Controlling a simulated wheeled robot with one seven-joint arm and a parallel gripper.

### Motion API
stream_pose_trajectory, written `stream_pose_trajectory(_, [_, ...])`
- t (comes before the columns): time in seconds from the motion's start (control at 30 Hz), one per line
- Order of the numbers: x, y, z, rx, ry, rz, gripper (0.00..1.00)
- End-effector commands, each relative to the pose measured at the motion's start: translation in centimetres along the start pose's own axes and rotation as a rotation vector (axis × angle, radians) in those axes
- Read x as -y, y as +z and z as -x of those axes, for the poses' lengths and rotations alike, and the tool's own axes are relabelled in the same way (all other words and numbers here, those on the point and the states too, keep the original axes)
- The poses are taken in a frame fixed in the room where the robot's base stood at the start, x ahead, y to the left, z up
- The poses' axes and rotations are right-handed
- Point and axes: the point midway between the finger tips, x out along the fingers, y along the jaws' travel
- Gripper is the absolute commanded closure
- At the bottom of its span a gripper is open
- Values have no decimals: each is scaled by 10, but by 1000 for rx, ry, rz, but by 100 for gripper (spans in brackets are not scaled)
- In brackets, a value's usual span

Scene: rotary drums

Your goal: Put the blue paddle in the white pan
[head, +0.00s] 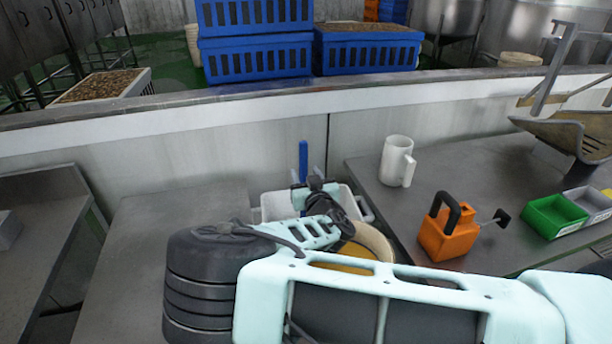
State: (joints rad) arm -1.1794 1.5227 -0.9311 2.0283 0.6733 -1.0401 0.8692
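The blue paddle (303,160) shows as an upright narrow blue bar in the middle of the head view, against the grey wall. Its lower end meets my gripper (308,180), whose small fingertips show at either side of it. I cannot tell whether the fingers press on the paddle. The white pan (275,206) is a light tub just below and behind my gripper, with a handle at its right end. My wrist and arm hide much of its middle and front, so its inside is mostly hidden.
A round tub with yellow contents (376,240) is partly behind my arm. On the right table (400,215) stand a white mug (397,161), an orange block-like tool (447,234), a green bin (553,215) and a metal scoop (570,133). The left table (150,240) is mostly clear.

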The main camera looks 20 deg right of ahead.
Motion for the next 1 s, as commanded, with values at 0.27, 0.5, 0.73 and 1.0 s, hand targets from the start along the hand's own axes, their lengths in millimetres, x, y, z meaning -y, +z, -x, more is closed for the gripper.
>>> stream_pose_trajectory(0.27, [0,-2,4,0,1,-1,57])
stream_pose_trajectory(0.5, [1,2,50,3,1,-2,57])
stream_pose_trajectory(0.73, [0,0,95,1,0,-1,57])
stream_pose_trajectory(1.0, [0,-2,119,1,0,0,57])
